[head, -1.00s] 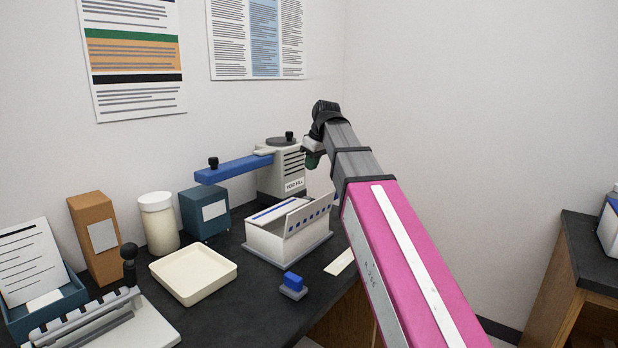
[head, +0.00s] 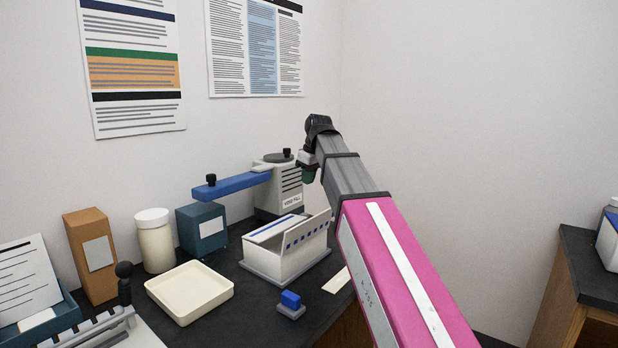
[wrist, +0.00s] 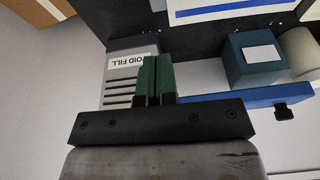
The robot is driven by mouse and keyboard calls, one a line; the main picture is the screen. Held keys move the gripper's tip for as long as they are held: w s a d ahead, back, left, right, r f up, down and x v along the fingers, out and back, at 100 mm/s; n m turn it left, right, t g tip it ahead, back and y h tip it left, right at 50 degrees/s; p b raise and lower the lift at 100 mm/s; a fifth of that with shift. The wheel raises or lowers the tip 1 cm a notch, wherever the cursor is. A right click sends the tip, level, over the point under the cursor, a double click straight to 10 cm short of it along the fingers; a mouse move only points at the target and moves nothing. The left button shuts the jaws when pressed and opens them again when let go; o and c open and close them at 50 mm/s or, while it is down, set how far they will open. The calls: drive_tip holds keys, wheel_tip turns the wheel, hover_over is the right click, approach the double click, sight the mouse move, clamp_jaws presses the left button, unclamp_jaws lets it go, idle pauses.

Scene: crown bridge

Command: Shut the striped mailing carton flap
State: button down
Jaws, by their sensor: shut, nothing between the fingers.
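The striped mailing carton (head: 284,262) is a white box on a grey base on the dark bench. Its top shows a blue stripe. Its flap (head: 307,233), marked with blue dashes, stands raised and tilted along the right side. My gripper (head: 308,174) is above and behind the carton, in front of the void fill machine, apart from the flap. In the wrist view, the green fingers of my gripper (wrist: 157,78) are together with nothing between them. A white surface with a blue stripe, likely the carton (wrist: 220,13), shows at the top edge there.
The void fill machine (head: 281,188) with its blue arm (head: 232,185) stands behind the carton. A teal box (head: 202,229), white jar (head: 155,241) and cream tray (head: 188,291) are to the left. A blue stamp (head: 290,302) lies in front.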

sight(305, 214)
drive_tip(key=x, duration=0.9)
drive_tip(key=shift+s+d+f, duration=0.2)
drive_tip(key=shift+s+d, duration=0.15)
drive_tip(key=shift+f, duration=0.75)
drive_tip(key=shift+s+d+f, duration=0.25)
drive_tip(key=shift+s+f, duration=0.05)
drive_tip(key=shift+f, duration=0.25)
drive_tip(key=shift+w+a+y, duration=0.1)
drive_tip(key=shift+y, duration=0.2)
